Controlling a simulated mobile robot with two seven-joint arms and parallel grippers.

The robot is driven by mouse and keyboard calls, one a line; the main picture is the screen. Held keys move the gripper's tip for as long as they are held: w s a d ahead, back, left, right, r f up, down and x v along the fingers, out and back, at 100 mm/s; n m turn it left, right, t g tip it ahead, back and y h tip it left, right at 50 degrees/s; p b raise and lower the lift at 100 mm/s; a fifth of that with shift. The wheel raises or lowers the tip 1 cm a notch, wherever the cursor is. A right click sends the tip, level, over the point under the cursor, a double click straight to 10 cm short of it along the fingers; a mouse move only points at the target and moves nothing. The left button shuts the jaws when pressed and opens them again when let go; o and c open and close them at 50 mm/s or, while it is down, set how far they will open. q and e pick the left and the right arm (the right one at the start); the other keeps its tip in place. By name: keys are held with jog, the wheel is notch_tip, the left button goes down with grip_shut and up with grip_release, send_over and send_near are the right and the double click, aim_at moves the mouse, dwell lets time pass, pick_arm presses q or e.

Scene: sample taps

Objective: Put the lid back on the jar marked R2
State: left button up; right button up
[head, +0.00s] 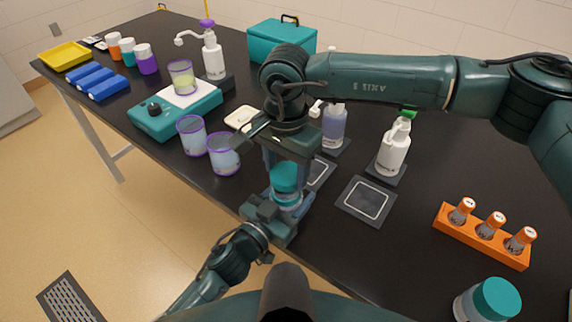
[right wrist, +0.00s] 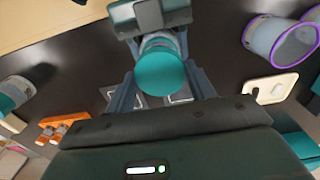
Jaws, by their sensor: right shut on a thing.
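A jar (head: 286,202) with clear walls is at the table's front edge, in front of me. Its label cannot be read. A teal lid (head: 286,172) is at the jar's mouth; whether it is seated cannot be told. My right gripper (head: 286,180) points down with its fingers on both sides of the lid, shut on it. The lid (right wrist: 162,74) also shows between the fingers in the right wrist view. My left gripper (head: 283,212) reaches in from below and is closed around the jar's lower part. A second jar with a teal lid (head: 490,300) stands at the lower right.
Two purple-rimmed cups (head: 223,155) stand left of my right gripper. A teal scale (head: 175,110) stands at the left. The table's front edge runs close by.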

aim_at(286, 199)
jog(key=shift+f, duration=0.85)
jog(key=shift+f, duration=0.55)
pick_arm(q)
grip_shut()
pick_arm(e)
jog(key=m, duration=0.4)
jog(key=shift+m, duration=0.4)
jog(key=m, duration=0.5)
jog(key=o, duration=0.9)
jog(key=shift+o, duration=0.2)
